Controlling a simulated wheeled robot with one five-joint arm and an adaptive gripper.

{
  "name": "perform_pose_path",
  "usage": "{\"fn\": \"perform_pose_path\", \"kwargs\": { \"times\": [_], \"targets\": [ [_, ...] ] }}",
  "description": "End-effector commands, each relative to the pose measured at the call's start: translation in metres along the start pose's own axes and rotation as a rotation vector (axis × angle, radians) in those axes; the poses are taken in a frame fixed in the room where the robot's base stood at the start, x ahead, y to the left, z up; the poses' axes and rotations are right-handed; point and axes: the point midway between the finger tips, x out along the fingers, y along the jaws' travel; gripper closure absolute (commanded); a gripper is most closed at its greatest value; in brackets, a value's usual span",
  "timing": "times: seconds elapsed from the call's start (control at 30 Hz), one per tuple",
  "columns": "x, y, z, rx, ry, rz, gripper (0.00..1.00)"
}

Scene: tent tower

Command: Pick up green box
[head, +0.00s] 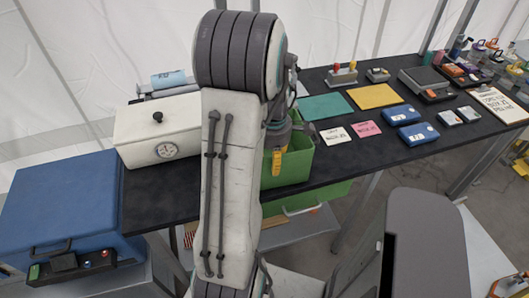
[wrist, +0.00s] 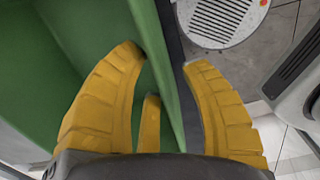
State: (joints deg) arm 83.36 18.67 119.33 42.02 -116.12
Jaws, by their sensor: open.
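A green box (head: 298,158) stands on the black table behind my arm in the head view, which hides its left part. My gripper (head: 277,160) is at the box's near left side, with a yellow finger showing against it. In the wrist view my gripper (wrist: 163,62) is open, and the wall of the green box (wrist: 152,28) runs between its yellow fingers. The left and middle fingers are on the inner side, the right finger on the outer side. I cannot tell whether any finger touches the wall.
The black table (head: 160,205) holds a white box with a dial (head: 160,130) on the left. Green (head: 326,106) and yellow (head: 374,96) sheets, small cards and blue cases (head: 418,133) lie right of the box. A second green container (head: 310,200) sits below the table. A blue case (head: 65,205) stands at the left.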

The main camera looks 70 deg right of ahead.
Motion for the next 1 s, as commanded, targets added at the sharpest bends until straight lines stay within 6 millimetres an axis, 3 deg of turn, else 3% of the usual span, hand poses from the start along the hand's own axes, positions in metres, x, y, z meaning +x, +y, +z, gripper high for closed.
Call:
{"fn": "perform_pose_path", "kwargs": {
  "times": [0.2,0.5,1.0],
  "targets": [
    [0.014,0.000,0.000,0.000,0.000,0.000,0.59],
    [0.015,0.000,0.000,0.000,0.000,0.000,0.58],
    [0.015,0.000,0.000,0.000,0.000,0.001,1.00]
  ]
}}
